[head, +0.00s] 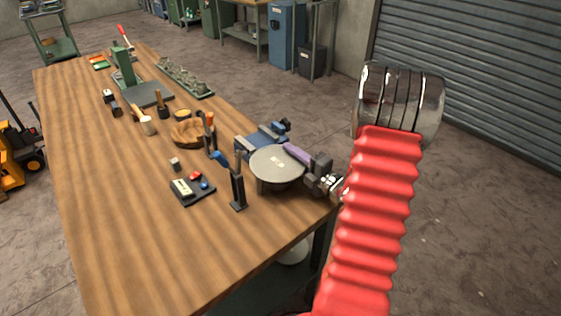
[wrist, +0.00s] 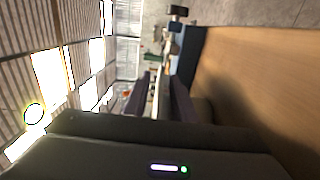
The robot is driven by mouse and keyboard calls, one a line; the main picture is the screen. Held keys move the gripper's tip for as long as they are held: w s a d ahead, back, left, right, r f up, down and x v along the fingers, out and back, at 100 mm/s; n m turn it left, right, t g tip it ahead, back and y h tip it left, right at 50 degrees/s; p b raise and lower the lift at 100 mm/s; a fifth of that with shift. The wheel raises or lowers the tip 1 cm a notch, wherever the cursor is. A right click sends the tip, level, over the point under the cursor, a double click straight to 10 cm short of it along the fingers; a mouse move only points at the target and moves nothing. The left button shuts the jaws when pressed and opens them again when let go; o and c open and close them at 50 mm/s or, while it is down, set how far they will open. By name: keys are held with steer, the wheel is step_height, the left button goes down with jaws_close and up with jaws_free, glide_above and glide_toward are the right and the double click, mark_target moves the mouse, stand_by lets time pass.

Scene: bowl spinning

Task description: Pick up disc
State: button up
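The disc (head: 272,162) is a flat, round, light grey plate lying level near the right edge of the wooden workbench, with small dark marks on its top. It appears to rest on a dark support that is mostly hidden beneath it. My gripper (head: 296,153) reaches in from the right at the disc's edge, with one purple finger above the rim. The wrist view is turned sideways and shows both purple fingers apart, one on each side of a thin pale strip (wrist: 157,100) that looks like the disc edge-on. Gaps show beside the strip, and the lower finger is hidden in the head view.
A dark upright post (head: 238,190) stands just left of the disc. A small black tray (head: 192,188) and a blue vise-like tool (head: 262,138) are close by. A round wooden piece (head: 190,133) lies further back. The bench's near left is clear.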

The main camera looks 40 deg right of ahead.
steer(key=shift+c, duration=0.3)
jaws_close()
stand_by(0.4)
steer(key=shift+r, duration=0.1)
step_height(320, 180, up, 18)
stand_by(0.7)
stand_by(0.5)
